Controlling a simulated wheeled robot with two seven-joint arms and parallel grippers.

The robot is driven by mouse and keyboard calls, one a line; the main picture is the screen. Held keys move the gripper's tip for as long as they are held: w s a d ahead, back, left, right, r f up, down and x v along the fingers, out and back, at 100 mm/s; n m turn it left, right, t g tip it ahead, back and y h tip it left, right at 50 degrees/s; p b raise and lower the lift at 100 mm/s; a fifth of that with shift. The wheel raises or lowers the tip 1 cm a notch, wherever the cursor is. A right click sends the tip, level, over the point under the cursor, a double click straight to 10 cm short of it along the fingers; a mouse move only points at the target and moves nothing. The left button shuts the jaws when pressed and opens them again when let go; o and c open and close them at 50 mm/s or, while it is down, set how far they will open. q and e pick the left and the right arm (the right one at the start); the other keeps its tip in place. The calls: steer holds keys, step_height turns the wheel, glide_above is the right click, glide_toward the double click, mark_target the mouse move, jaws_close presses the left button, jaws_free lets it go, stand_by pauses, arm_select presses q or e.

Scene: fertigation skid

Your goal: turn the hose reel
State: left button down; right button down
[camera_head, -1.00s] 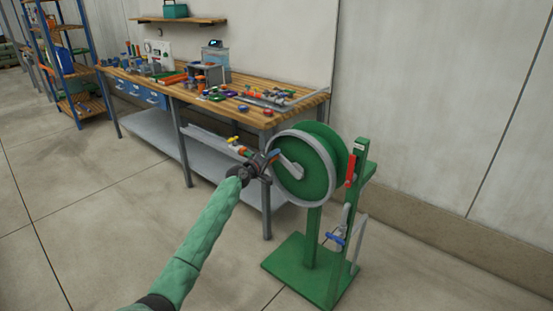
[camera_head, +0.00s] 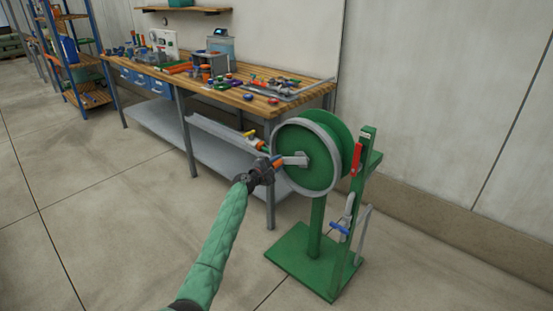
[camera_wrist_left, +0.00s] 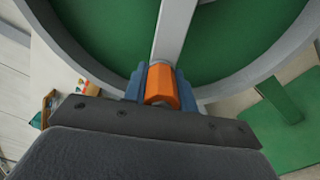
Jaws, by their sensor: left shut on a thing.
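The hose reel (camera_head: 318,172) is a green drum with a grey rim on a green stand. A grey crank arm (camera_head: 295,160) runs from its hub to the left and ends in an orange handle (camera_wrist_left: 162,89). My left gripper (camera_head: 273,164) is at the left side of the reel, shut on the orange handle. In the left wrist view its blue fingers (camera_wrist_left: 136,82) sit on both sides of the handle, and the crank (camera_wrist_left: 173,30) leads up from it across the green drum face. My right gripper is not in view.
A workbench (camera_head: 325,90) with valves and fittings on top stands behind and left of the reel. A red lever (camera_head: 357,159) and a blue-handled part (camera_head: 339,228) are on the stand's post. The floor (camera_head: 130,240) at front left is clear.

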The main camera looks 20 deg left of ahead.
arm_select(q)
steer(key=shift+s+d+f+n, duration=0.15)
steer(key=shift+d+f+n, duration=0.1)
steer(key=shift+f+n, duration=0.5)
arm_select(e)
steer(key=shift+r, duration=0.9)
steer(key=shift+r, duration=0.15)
arm_select(q)
steer(key=c, duration=1.1)
jaws_free()
steer(key=shift+c, duration=0.2)
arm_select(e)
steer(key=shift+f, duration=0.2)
arm_select(q)
steer(key=v, duration=0.7)
steer(key=shift+s, duration=0.35)
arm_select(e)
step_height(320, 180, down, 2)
